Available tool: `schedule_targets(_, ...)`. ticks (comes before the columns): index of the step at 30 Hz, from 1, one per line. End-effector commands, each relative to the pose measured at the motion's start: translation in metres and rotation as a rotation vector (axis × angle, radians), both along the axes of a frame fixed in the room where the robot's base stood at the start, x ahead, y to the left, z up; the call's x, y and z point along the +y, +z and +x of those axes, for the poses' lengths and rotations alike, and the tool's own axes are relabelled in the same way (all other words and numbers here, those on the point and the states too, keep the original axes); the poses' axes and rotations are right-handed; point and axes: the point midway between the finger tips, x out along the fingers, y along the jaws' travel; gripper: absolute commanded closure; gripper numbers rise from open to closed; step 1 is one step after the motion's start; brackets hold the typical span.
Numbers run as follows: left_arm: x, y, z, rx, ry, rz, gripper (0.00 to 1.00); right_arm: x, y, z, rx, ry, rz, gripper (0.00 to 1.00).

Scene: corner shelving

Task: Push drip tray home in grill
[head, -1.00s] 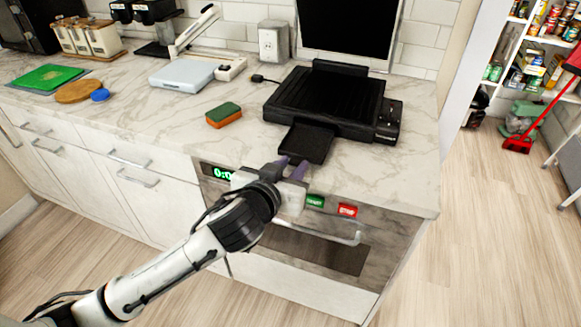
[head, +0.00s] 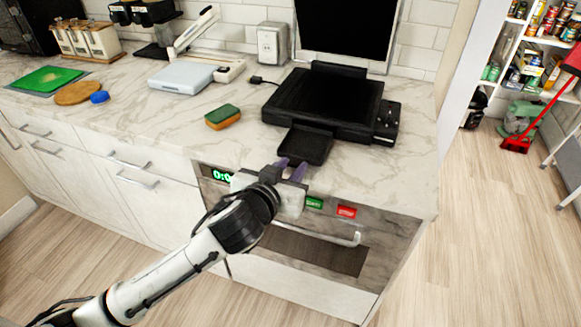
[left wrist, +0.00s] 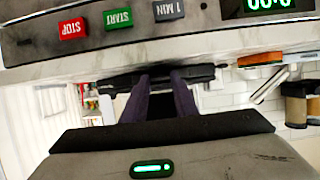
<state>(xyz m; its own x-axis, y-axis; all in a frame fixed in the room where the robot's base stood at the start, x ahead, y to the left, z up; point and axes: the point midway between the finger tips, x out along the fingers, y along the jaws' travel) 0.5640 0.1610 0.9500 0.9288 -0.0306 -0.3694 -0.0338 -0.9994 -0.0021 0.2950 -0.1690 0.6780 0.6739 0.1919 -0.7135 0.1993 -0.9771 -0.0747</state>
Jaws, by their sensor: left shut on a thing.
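The black grill (head: 322,102) stands on the marble counter near its right end. Its dark drip tray (head: 307,146) sticks out from the front of the grill toward the counter's front edge. My left gripper (head: 291,167) has its purple fingers at the tray's near edge and is shut on it. In the left wrist view, the fingers (left wrist: 161,84) reach toward the dark tray and grill, and how they grip the edge is hard to make out. My right gripper is not in view.
A green and orange sponge (head: 222,117) lies left of the tray. Below the counter edge are an oven with a green START button (head: 314,203), a red STOP button (head: 346,212) and a handle (head: 325,238). Bare counter lies around the tray.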

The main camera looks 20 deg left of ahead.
Motion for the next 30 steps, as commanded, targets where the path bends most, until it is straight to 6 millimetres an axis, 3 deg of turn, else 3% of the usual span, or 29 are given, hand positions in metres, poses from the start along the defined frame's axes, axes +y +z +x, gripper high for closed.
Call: schedule_targets(30, 0.0, 0.0017, 0.0001, 0.0, 0.001, -0.001, 1.0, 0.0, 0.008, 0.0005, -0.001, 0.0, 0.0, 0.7)
